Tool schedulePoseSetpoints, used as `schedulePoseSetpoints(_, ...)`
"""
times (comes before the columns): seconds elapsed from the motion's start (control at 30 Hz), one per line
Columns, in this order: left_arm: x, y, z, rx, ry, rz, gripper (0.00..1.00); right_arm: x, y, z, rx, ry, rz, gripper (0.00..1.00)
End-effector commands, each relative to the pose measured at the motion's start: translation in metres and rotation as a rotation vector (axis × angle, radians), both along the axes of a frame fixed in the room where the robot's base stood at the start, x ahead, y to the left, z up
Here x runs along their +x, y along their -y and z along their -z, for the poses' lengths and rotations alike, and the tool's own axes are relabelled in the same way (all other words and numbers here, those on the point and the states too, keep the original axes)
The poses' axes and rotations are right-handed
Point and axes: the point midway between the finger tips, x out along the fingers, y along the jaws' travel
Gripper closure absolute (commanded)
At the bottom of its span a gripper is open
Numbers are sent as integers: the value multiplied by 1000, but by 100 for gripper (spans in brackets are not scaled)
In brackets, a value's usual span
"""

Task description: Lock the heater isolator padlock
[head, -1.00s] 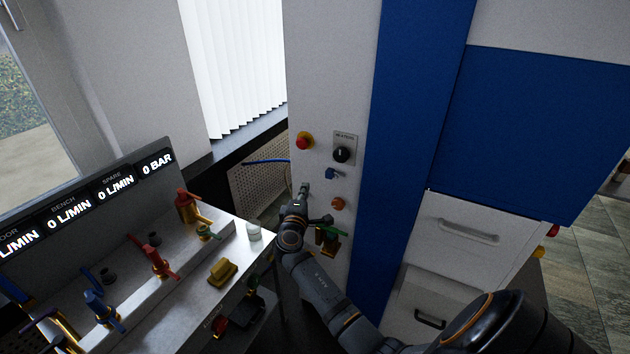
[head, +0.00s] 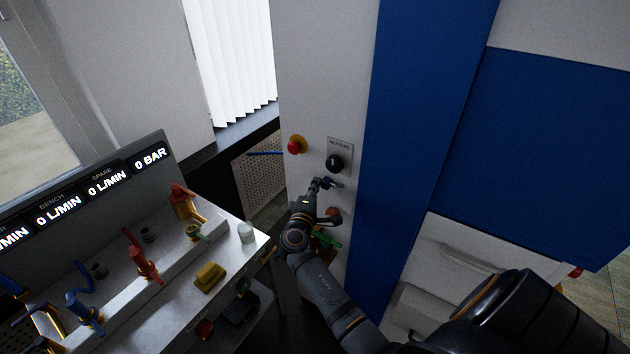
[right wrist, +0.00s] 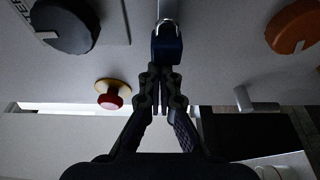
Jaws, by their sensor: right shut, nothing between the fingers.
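The small blue padlock (head: 330,183) hangs on the pale panel, below the black knob (head: 335,163) under the "HEATERS" label. In the right wrist view the padlock (right wrist: 167,48) shows its dark blue body and a pale metal shackle (right wrist: 168,20). I cannot tell whether the shackle is closed. My right gripper (head: 316,184) is just left of the padlock. In the right wrist view its fingertips (right wrist: 163,72) are shut together, empty, right at the edge of the padlock body. I cannot tell whether they touch it. My left gripper is not in view.
A red button (head: 296,146) on a yellow base is up and left of the padlock. An orange knob (head: 333,213) and a green handle (head: 325,240) are below, close to my right arm. A bench with several coloured valves and a yellow block (head: 210,277) stands at left.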

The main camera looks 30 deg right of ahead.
Motion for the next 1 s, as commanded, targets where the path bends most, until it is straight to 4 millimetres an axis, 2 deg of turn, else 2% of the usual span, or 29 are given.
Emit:
schedulePoseSetpoints(0.1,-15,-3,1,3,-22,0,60,0,0,0,1,1,0,100)
schedulePoseSetpoints(0.17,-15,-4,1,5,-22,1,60,0,0,0,0,0,0,100)
schedulePoseSetpoints(0.27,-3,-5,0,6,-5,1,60,0,0,0,0,0,0,100)
schedulePoseSetpoints(0.33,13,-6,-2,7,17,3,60,-3,1,0,-1,0,0,100)
schedulePoseSetpoints(0.47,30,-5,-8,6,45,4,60,-22,10,0,-4,-3,2,100)
schedulePoseSetpoints(0.67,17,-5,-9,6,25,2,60,-43,17,0,-2,-1,1,100)
schedulePoseSetpoints(0.8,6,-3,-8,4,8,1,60,-44,18,1,-1,-1,3,100)
schedulePoseSetpoints(1.0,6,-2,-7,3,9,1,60,-43,18,1,-1,-1,4,100)
